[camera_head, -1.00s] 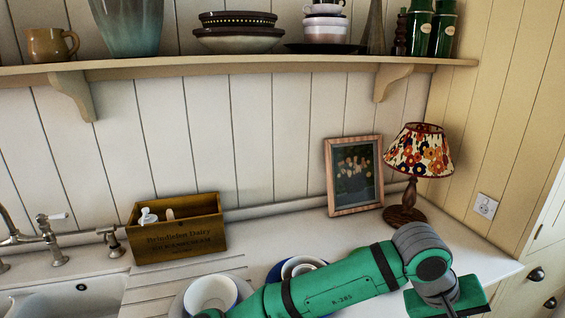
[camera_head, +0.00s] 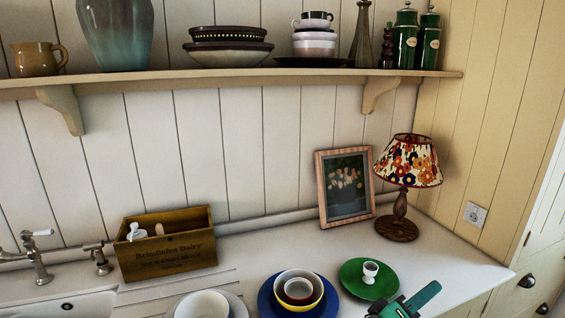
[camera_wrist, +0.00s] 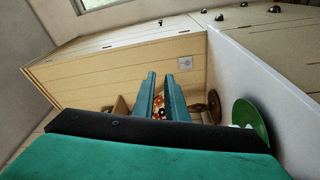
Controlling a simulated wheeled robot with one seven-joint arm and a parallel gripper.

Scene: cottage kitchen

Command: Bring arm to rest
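My gripper (camera_wrist: 161,82) shows in the wrist view as two long teal fingers. They stand apart, with a narrow gap between them, and nothing is held in the gap. The floral lampshade shows through the gap, farther off.
On the counter (camera_head: 455,262) are a green plate (camera_head: 352,284) with a white egg cup (camera_head: 369,272), stacked bowls (camera_head: 299,290) on a blue plate, a white bowl (camera_head: 202,305), a lamp (camera_head: 398,215), a picture frame (camera_head: 322,190) and a wooden box (camera_head: 165,258). A shelf (camera_head: 240,79) runs above.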

